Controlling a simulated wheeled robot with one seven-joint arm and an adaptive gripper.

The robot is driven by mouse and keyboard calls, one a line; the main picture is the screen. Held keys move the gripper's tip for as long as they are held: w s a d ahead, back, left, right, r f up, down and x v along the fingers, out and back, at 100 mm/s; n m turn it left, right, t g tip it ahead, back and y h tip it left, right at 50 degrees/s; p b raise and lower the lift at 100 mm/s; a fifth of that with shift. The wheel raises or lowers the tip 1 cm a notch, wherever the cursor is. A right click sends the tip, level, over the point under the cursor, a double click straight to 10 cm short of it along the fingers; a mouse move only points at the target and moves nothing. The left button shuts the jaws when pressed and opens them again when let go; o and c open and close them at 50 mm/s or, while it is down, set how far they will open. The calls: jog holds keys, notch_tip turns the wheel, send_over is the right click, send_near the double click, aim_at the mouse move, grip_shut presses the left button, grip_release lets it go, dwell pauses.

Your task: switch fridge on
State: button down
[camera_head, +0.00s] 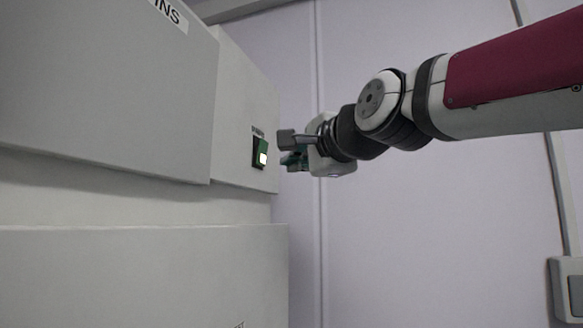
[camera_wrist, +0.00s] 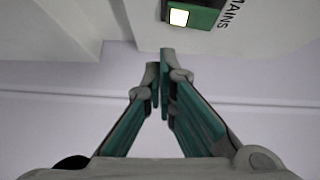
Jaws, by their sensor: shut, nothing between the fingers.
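The fridge's power switch (camera_head: 260,153) is a green rocker with a bright, lit lower part, set in the grey side panel. In the wrist view the switch (camera_wrist: 191,14) shows at the top edge, its lit square on the left and the word MAINS to its right. My gripper (camera_head: 284,139) is in front of the panel, a little to the right of the switch in the head view, with a small gap between them. In the wrist view my gripper (camera_wrist: 160,60) has its fingertips together and holds nothing. The fingertips are apart from the switch.
The large grey cabinet (camera_head: 140,270) fills the left, with an upper section (camera_head: 100,90) standing out over the lower one. A pale wall (camera_head: 420,230) is behind my arm. A wall box (camera_head: 568,285) with a cable is at the lower right. Space below my arm is clear.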

jog(key=f+v, duration=0.1)
jog(key=v, duration=0.9)
jog(key=shift+f+b, duration=0.2)
jog(key=shift+b, duration=0.1)
jog(key=shift+d, duration=0.1)
jog(key=s+d+f+n+g+h+p, duration=0.1)
jog(key=s+d+f+n+g+h, duration=0.1)
jog(key=s+d+f+n+g, duration=0.2)
jog(key=s+d+f+n+g+h+p, duration=0.2)
jog(key=s+f, duration=0.8)
jog(key=f, duration=1.1)
jog(key=s+d+f+n+g+h+p, duration=0.1)
jog(key=s+d+f+n+g, duration=0.5)
jog(key=f, duration=0.7)
jog(key=shift+s+d+n+h, duration=0.25)
jog(key=shift+s+n+h, duration=0.35)
jog(key=shift+h, duration=0.3)
